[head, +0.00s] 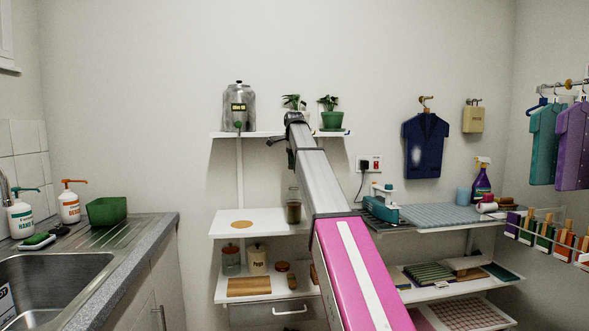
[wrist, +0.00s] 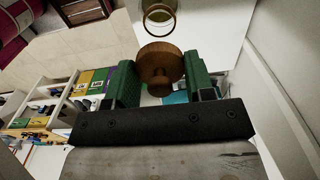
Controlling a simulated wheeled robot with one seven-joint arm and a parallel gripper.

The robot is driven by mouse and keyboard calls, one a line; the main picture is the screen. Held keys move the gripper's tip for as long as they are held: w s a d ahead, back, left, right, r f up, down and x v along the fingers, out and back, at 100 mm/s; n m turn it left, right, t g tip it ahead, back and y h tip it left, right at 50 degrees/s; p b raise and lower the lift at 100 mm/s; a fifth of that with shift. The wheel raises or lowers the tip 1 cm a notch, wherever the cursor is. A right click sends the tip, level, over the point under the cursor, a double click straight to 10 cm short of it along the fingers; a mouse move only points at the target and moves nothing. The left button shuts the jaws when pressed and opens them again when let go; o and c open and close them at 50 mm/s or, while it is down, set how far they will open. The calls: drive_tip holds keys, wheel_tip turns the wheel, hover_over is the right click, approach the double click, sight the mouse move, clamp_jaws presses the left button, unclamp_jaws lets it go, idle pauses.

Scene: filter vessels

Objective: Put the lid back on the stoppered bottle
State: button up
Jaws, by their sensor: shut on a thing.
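The wooden lid (wrist: 160,56), a round brown disc with a knob, is held between the green fingers of my gripper (wrist: 160,75) in the wrist view. The glass bottle (head: 293,212) has dark contents and stands upright on the left middle shelf in the head view. In the wrist view its open round mouth (wrist: 158,14) shows just beyond the lid, apart from it in the picture. In the head view my gripper is above the bottle, small and partly hidden by my arm, and I cannot make out the lid there.
Jars, including a cream canister (head: 257,261), stand on the lower shelf.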

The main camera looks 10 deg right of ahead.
drive_tip(key=shift+f, duration=3.15)
drive_tip(key=shift+f, duration=0.15)
drive_tip(key=o, duration=1.4)
drive_tip(key=shift+r, duration=3.5)
clamp_jaws()
